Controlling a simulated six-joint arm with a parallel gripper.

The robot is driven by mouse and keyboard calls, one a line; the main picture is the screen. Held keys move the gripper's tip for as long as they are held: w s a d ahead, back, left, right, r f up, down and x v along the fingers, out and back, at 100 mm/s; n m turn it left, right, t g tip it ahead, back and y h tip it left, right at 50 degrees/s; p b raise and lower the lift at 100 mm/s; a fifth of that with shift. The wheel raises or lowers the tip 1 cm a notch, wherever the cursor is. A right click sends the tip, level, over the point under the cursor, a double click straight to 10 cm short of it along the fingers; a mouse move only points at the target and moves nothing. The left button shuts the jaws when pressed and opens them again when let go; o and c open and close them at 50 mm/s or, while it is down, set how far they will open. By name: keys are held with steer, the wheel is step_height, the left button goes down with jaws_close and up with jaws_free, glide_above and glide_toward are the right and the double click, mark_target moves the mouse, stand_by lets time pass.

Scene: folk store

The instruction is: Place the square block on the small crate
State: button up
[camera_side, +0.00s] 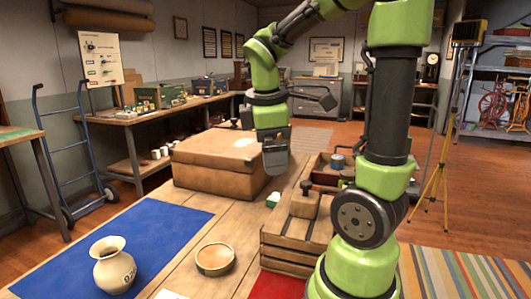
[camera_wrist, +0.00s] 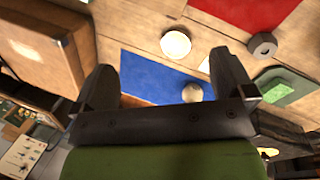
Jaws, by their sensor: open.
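A small block (camera_side: 273,199), pale on top with a green side, lies on the wooden table between the large brown box and a slatted wooden crate (camera_side: 289,251); it looks like the square block. The crate stands at the table's right, beside my arm's base. My gripper (camera_side: 275,160) hangs above the table, near the brown box's right corner and above the block, apart from it. In the wrist view my gripper (camera_wrist: 165,68) shows two fingers spread wide with nothing between them.
The brown box (camera_side: 220,170) stands close to my gripper. A bowl (camera_side: 215,259) and a vase (camera_side: 113,268) stand toward the front, the vase on a blue mat (camera_side: 150,232). A second tray with items (camera_side: 330,170) is behind the crate. Bare wood lies around the bowl.

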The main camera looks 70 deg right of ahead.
steer(key=s+a+r+m+t+y, duration=0.1)
steer(key=a+r+m+t+y, duration=0.1)
steer(key=a, duration=0.5)
steer(key=s+a+r+m+t+y, duration=0.1)
steer(key=a+m+t+y, duration=0.1)
steer(key=a+m+t, duration=0.3)
steer(key=a+m, duration=0.2)
steer(key=a, duration=0.1)
steer(key=shift+s+r+y, duration=0.35)
steer(key=shift+s+y, duration=0.05)
